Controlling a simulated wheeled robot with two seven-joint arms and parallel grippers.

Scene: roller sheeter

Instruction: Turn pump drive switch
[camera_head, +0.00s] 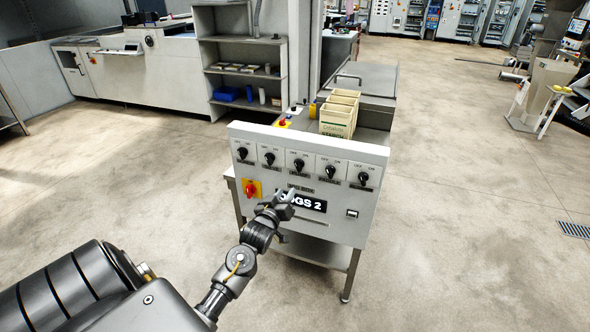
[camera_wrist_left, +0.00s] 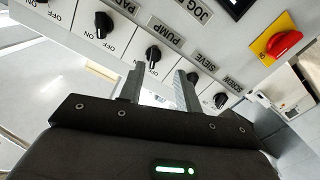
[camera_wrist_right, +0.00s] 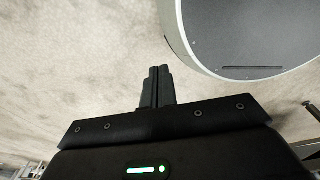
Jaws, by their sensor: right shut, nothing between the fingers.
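The pump switch is the middle black knob (camera_head: 298,166) in the row on the white control panel (camera_head: 338,226). In the left wrist view the pump knob (camera_wrist_left: 153,55) shows by its PUMP label, just beyond my fingertips and roughly between them in the picture. My left gripper (camera_head: 285,197) is in front of the panel, below the knob row, partly covering the display. Its fingers (camera_wrist_left: 159,70) are apart and hold nothing; the knob appears clear of them. Its pointer direction is hard to read. My right gripper (camera_wrist_right: 160,70) is shut and empty above the floor, away from the panel.
Other knobs flank the pump one, including the sieve knob (camera_wrist_left: 193,78). A red rotary switch on a yellow plate (camera_head: 251,189) is at the panel's lower left. Cream boxes (camera_head: 338,119) stand behind the panel. Floor (camera_head: 460,230) to the right is clear.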

